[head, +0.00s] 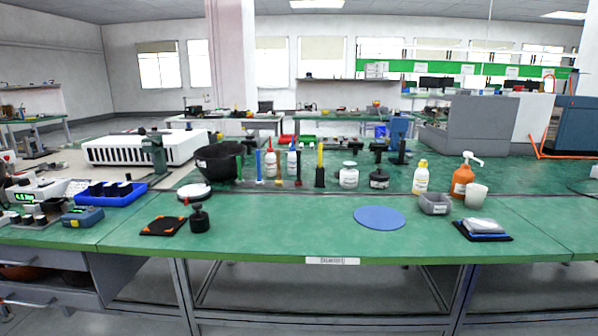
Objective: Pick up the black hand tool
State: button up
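Several small upright tools stand in a row at the middle of the green bench (300,238). One has a black lower part and a yellow upper part (320,177). A slim black upright item (402,152) stands farther right, at the back. A short black knobbed piece (199,219) stands near the front left. I cannot tell for sure which of these is the black hand tool. My gripper is not in view.
A blue disc (380,218) lies near the front. The front middle, left of the disc, is clear.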

aim_at(298, 182)
jog(key=i+j, duration=0.15)
jog(key=i, duration=0.9)
jog(key=i+j, duration=0.1)
jog(key=i, duration=0.95)
